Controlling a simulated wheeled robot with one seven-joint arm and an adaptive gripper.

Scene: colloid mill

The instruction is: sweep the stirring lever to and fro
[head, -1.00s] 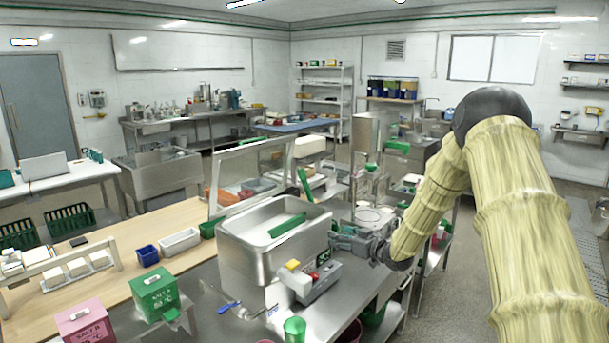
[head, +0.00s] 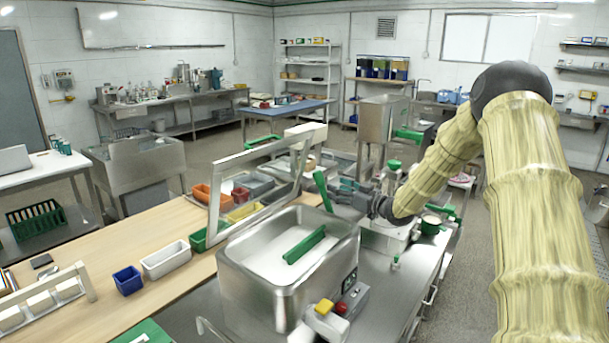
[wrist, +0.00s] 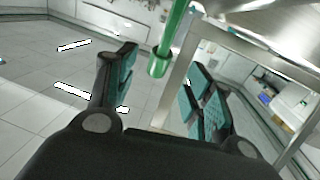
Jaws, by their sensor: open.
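A green upright lever (head: 323,190), which I take for the stirring lever, stands behind the steel tank (head: 275,285) and leans slightly. My gripper (head: 338,190) is just right of it in the head view, pointing left. In the wrist view my gripper (wrist: 167,70) is open, with dark fingers and teal pads. A green rod (wrist: 163,58) with a rounded end hangs from the top between the two fingers. Whether it touches a pad I cannot tell. The rod's far end is out of the wrist view.
A green bar (head: 304,245) lies over the white contents of the tank. A control box (head: 330,318) with yellow and red parts sits in front of it. A framed clear guard (head: 255,170) stands at left. A steel hopper (head: 383,118) stands behind my gripper.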

